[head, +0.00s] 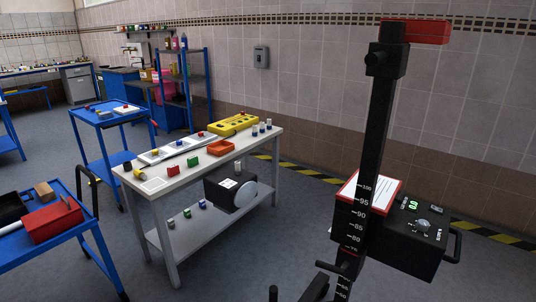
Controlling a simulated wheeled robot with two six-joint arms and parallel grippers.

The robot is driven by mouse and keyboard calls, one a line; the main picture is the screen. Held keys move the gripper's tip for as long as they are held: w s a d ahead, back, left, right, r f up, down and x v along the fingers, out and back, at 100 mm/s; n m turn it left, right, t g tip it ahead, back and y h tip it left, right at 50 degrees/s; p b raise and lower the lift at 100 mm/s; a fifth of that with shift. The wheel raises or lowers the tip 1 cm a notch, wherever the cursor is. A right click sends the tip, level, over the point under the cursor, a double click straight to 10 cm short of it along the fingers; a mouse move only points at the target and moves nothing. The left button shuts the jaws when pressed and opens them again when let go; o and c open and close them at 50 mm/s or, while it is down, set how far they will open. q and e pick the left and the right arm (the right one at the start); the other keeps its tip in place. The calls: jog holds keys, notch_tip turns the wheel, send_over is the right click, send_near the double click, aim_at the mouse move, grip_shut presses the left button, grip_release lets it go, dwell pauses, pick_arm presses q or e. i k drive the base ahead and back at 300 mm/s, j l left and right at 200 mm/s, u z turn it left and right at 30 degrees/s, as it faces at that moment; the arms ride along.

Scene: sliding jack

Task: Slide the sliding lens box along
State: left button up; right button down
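A tall black post (378,120) with a white number scale stands upright at the right, in front of the tiled wall. A black box (412,258) sits beside the post at its right, low on the scale; I take it for the sliding lens box. Its top panel has a green lit display and a knob, and a black handle (454,246) sticks out at its right end. The post hides part of its left side. A red block (414,32) tops the post. I see neither of my grippers.
A white-topped table (200,172) with several small parts and a yellow tray (233,125) stands in the middle. Blue carts (38,255) stand at the left. Grey floor (265,240) lies open between the table and the post.

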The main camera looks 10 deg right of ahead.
aim_at(394, 240)
jog(key=l+z, duration=0.4)
jog(key=i+l+z, duration=0.1)
jog(key=l+z, duration=0.25)
jog(key=l, duration=0.25)
jog(key=i+l+z, duration=0.1)
jog(key=l+z, duration=0.3)
jog(key=l, duration=0.1)
